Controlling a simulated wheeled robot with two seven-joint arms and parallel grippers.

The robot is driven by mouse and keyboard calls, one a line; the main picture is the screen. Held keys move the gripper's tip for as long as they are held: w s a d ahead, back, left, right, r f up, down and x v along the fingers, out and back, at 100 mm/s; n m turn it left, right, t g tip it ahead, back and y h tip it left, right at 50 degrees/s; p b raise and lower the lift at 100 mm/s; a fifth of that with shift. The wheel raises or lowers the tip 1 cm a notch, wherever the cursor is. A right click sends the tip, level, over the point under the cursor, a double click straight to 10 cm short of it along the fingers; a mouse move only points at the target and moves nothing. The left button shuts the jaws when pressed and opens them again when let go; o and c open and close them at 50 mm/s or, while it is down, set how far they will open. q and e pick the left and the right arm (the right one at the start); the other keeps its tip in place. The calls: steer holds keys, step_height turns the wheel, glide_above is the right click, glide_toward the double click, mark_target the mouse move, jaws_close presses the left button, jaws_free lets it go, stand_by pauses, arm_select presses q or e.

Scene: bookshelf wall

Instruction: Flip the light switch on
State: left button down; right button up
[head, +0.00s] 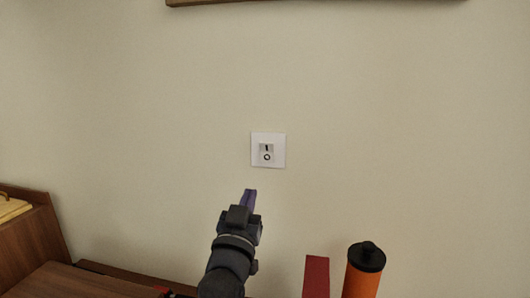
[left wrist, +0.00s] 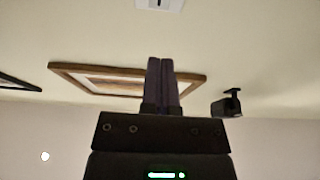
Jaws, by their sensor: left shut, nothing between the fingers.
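The light switch (head: 268,150) is a white square plate on the wall in the head view, with a small rocker marked with a line above a circle. Its lower part also shows at the top edge of the left wrist view (left wrist: 159,4). My left gripper (head: 249,193) is below and slightly left of the switch in the head view, its purple fingers pointing up. The fingers are shut together and empty in the left wrist view (left wrist: 161,62). I see no contact with the switch. My right gripper is not in view.
A framed picture (left wrist: 90,80) and a dark wall-mounted device (left wrist: 227,106) show in the left wrist view. A wooden cabinet (head: 30,245) stands at the lower left, and an orange cylinder (head: 362,282) with a black cap at the lower right. The wall around the switch is clear.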

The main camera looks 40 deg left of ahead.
mark_target(265, 145)
arm_select(q)
steer(key=x, duration=1.3)
steer(key=shift+w+a+r, duration=0.2)
steer(key=shift+w, duration=0.1)
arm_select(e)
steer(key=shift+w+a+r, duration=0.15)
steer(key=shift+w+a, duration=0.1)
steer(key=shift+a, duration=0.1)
